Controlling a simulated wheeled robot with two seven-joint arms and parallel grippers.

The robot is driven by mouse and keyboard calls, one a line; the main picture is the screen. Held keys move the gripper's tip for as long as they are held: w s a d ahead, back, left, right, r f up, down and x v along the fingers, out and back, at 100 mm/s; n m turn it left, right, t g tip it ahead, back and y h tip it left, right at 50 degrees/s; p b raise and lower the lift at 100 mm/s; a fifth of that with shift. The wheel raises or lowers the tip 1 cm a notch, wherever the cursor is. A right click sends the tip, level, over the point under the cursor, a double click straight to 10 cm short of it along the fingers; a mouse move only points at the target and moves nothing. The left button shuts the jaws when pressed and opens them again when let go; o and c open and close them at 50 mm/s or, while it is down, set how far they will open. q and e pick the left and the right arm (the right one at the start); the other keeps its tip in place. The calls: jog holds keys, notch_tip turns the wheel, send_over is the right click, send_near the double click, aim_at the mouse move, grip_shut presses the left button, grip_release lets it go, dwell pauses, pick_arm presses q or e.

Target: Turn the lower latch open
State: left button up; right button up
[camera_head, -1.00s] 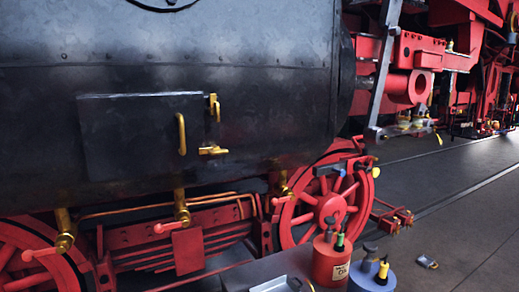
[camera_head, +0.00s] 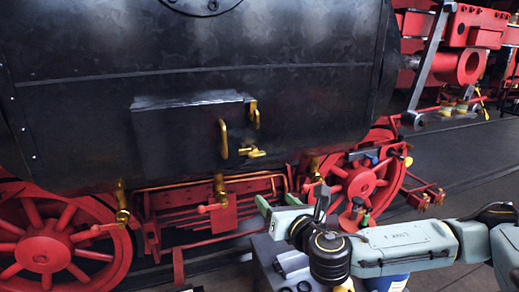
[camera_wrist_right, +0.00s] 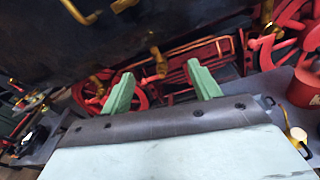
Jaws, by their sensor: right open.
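The lower latch (camera_head: 251,152) is a small brass piece at the lower right edge of the dark door panel (camera_head: 175,138), lying roughly horizontal. The upper latch (camera_head: 254,114) above it stands upright. A brass handle (camera_head: 223,138) is on the door just left of them. My right gripper (camera_head: 276,201) is below and a little right of the lower latch, clear of it. In the right wrist view its two green fingers (camera_wrist_right: 161,84) are spread with nothing between them. A brass piece at the top of that view (camera_wrist_right: 122,5) is probably the lower latch. My left gripper is out of view.
Below the door are brass valves with red levers (camera_head: 219,190) and red wheels (camera_head: 362,182). A dark work surface (camera_head: 265,250) with a red can (camera_wrist_right: 303,88) lies under my right arm. Open floor (camera_head: 460,160) is at the right.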

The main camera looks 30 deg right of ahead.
aim_at(258, 156)
jog(key=s+r+n+t, duration=0.1)
jog(key=s+r+n, duration=0.25)
jog(key=r, duration=0.35)
jog(key=shift+m, duration=0.35)
jog(key=w+p, duration=0.1)
jog(key=w, duration=0.6)
jog(key=w+p, duration=0.1)
jog(key=w, duration=0.3)
jog(key=shift+d+r+p, duration=0.3)
jog(key=shift+d+p, duration=0.05)
jog(key=shift+d, duration=0.05)
jog(key=shift+w+d, duration=0.1)
jog(key=shift+w, duration=0.7)
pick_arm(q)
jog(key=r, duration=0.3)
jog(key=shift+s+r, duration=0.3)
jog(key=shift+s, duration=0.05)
pick_arm(e)
jog(key=shift+f, duration=0.1)
jog(key=c, duration=1)
